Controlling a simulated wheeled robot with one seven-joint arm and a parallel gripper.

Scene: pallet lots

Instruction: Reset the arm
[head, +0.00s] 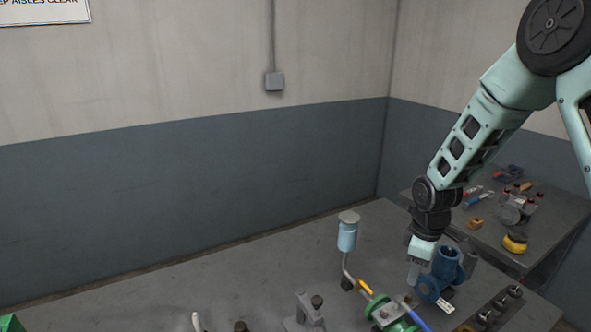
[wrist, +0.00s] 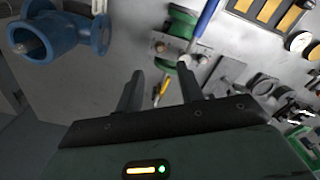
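My gripper (head: 416,268) hangs from my arm above the grey workbench (head: 270,275), just left of a blue flanged pipe fitting (head: 442,275) in the head view. In the wrist view, the two dark fingers of my gripper (wrist: 160,70) stand apart with nothing held between them. The bench surface and a yellow-handled tool (wrist: 162,90) show below, between the fingers. The blue fitting also shows at the upper left of the wrist view (wrist: 62,35). I cannot tell the exact gap between gripper and fitting.
A metal block with several sockets (head: 490,312) lies at the right. A second table (head: 480,235) with tools stands behind. The bench's back left is clear.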

